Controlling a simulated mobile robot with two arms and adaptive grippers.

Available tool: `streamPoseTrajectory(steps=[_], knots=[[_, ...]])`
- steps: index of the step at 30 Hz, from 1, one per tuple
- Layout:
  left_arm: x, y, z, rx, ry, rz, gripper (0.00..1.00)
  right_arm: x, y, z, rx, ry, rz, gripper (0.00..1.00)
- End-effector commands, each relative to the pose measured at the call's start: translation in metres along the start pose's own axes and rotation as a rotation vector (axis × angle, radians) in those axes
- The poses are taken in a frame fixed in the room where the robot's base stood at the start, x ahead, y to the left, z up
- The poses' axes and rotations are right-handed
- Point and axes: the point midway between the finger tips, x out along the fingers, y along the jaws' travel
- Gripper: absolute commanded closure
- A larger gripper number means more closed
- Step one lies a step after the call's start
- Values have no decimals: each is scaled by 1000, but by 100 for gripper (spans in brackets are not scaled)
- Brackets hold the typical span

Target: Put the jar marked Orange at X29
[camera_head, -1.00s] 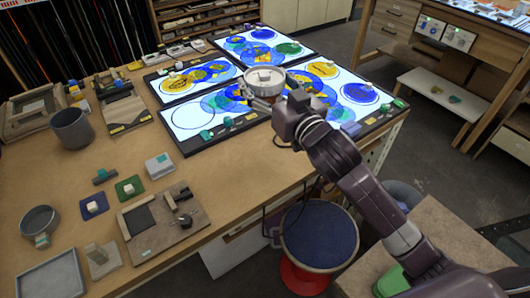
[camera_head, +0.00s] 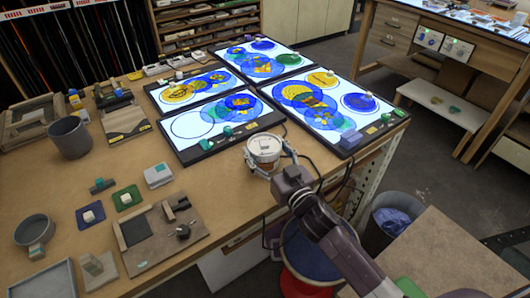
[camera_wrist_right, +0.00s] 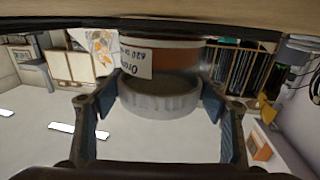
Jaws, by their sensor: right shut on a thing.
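My right gripper (camera_head: 268,162) is shut on a jar with a white lid (camera_head: 264,148), near the table's right edge and just in front of the light panels. In the right wrist view the jar (camera_wrist_right: 160,90) sits between the two fingers of the gripper (camera_wrist_right: 158,105). It has a white ribbed lid, an orange-brown body and a white label whose upside-down print appears to begin "Ora" with "620" beside it. The gap between jar and tabletop is hard to tell. I cannot read a mark X29 anywhere. My left gripper is not in view.
Several lit panels (camera_head: 187,128) with coloured glass circles fill the back of the wooden table (camera_head: 190,180). A grey pot (camera_head: 70,138), a wooden jig board (camera_head: 150,232) and small coloured blocks stand at left. A bin (camera_head: 390,225) stands on the floor at right.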

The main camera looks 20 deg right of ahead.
Motion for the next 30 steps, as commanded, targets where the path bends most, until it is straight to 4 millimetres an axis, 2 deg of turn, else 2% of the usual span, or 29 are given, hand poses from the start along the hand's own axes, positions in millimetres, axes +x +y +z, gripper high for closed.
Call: streamPoseTrajectory(steps=[3,14,15,19,30], knots=[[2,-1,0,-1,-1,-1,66,0,0,9,1,3,-1,65],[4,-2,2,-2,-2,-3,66,0,0,12,1,3,-1,65],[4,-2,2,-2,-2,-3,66,0,0,13,0,1,0,30],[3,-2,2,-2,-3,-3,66,0,0,13,0,0,0,16],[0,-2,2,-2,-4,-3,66,-1,0,9,0,1,-1,16]])
